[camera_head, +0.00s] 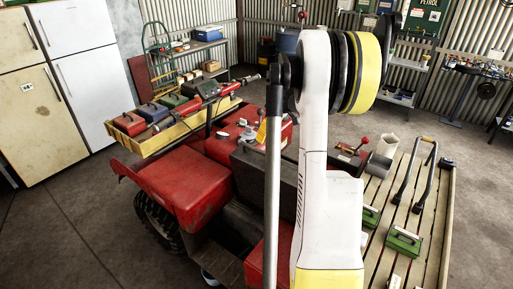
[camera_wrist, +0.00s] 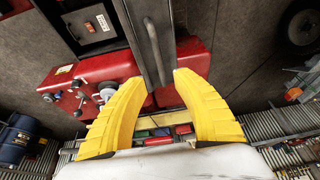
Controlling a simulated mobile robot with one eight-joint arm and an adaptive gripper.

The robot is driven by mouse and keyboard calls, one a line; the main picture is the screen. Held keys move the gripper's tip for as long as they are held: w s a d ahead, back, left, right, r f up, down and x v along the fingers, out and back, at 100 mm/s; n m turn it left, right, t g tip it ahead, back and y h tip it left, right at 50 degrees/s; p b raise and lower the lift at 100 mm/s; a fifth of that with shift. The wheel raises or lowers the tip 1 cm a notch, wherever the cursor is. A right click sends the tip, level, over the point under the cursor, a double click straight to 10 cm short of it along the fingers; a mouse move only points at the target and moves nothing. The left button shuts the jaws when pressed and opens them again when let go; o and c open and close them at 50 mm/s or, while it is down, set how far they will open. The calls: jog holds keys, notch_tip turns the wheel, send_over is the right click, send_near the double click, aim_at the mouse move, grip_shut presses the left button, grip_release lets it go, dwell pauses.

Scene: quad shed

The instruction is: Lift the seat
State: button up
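The red quad (camera_head: 190,185) stands in the middle of the head view. A long dark block that looks like its seat (camera_head: 250,170) lies behind the red front body, partly hidden by my arm. In the wrist view the yellow fingers of my gripper (camera_wrist: 161,82) are apart, with nothing clearly held between them. A dark bar-like part (camera_wrist: 152,40) reaches down from the top edge to the gap between the fingertips; I cannot tell whether it is the seat or whether the fingers touch it. My gripper is hidden behind my arm in the head view.
A yellow front rack (camera_head: 180,128) holds several boxes. A slatted wooden deck (camera_head: 432,215) with green boxes and a dark handle lies at the right. White cabinets (camera_head: 90,85) stand at the left. The concrete floor (camera_head: 80,225) at the lower left is clear.

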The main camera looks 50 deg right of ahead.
jog(key=x, duration=0.8)
jog(key=shift+w+f, duration=0.1)
grip_shut()
